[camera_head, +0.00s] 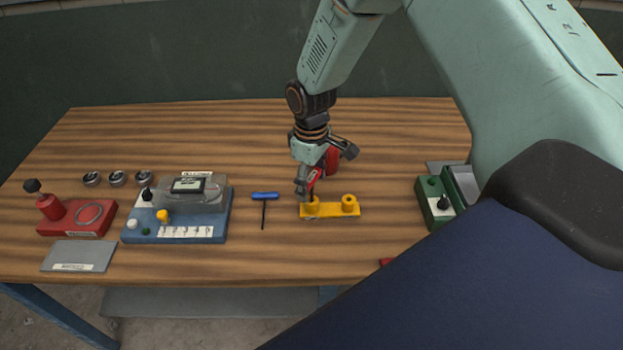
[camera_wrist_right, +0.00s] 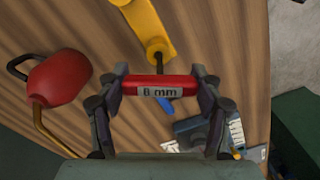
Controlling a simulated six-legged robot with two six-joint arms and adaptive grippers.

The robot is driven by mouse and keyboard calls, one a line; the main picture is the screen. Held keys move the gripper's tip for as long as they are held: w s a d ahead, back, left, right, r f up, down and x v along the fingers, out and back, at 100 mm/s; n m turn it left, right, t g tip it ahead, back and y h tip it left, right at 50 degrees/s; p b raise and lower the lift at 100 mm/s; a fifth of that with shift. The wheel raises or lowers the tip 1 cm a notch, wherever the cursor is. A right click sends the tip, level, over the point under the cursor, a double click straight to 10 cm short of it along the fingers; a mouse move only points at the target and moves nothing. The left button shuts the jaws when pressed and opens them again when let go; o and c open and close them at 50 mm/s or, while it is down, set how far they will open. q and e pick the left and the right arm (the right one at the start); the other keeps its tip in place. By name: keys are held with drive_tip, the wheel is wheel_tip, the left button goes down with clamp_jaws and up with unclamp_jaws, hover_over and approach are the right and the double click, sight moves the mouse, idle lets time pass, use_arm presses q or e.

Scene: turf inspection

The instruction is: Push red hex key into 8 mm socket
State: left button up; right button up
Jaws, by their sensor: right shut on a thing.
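My right gripper (camera_head: 311,184) is shut on the red hex key (camera_head: 314,177) above the left end of the yellow block (camera_head: 331,210). In the right wrist view, the red handle (camera_wrist_right: 150,81), with a label that seems to read 8 mm, lies across between both fingers of the gripper (camera_wrist_right: 160,88). The yellow block has two raised round sockets; the gripper is over the left one (camera_head: 312,203). One socket shows in the wrist view (camera_wrist_right: 157,50), just beyond the handle. Whether the key's tip is in the socket cannot be told. My left gripper is not in view.
A blue-handled hex key (camera_head: 264,196) lies left of the block. A blue box with knobs (camera_head: 176,230) and a red fixture (camera_head: 75,218) are farther left. A green box (camera_head: 433,203) stands right. The table's back is clear.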

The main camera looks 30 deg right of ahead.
drive_tip(key=shift+f, duration=0.2)
drive_tip(key=o, duration=1.2)
drive_tip(key=shift+o, duration=0.2)
drive_tip(key=shift+r, duration=0.1)
wheel_tip(320, 180, up, 12)
